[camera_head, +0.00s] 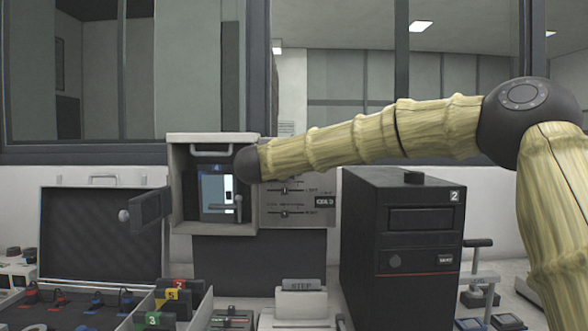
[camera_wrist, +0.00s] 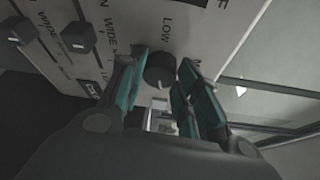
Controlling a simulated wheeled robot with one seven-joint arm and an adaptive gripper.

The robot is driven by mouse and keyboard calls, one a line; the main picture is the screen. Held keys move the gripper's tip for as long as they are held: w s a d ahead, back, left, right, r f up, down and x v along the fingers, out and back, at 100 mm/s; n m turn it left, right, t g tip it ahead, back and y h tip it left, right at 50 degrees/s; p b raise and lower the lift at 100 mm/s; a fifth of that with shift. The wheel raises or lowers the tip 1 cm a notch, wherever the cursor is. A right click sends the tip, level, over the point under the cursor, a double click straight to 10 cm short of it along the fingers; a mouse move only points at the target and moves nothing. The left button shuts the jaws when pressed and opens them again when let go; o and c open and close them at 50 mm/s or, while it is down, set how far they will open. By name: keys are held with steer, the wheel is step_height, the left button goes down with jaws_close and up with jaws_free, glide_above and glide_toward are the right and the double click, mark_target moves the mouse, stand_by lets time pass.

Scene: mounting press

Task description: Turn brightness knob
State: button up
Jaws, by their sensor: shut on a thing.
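A round black knob (camera_wrist: 158,72) with a light pointer mark sits on the grey control panel (camera_wrist: 125,22) in the wrist view. Printed "LOW" lettering is beside it. My gripper (camera_wrist: 164,62) has one teal-padded finger on each side of the knob and is shut on it. The contact under the pads is partly hidden. In the head view my arm's dark end covers this part of the press (camera_head: 212,138), so the knob and the fingers are hidden there.
In the head view, sliders (camera_head: 287,190) are below my wrist. A black computer case (camera_head: 400,245) stands right, an open case (camera_head: 100,230) left, and small items crowd the bench.

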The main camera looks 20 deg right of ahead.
steer(key=shift+d+f+m, duration=0.1)
steer(key=shift+f+m, duration=0.05)
steer(key=shift+m, duration=0.25)
steer(key=o, duration=1)
steer(key=shift+s+d, duration=0.15)
steer(key=shift+o, duration=0.2)
steer(key=shift+a, duration=0.25)
steer(key=v, duration=1.1)
steer(key=shift+s+a+r, duration=0.25)
steer(key=shift+s+r, duration=0.05)
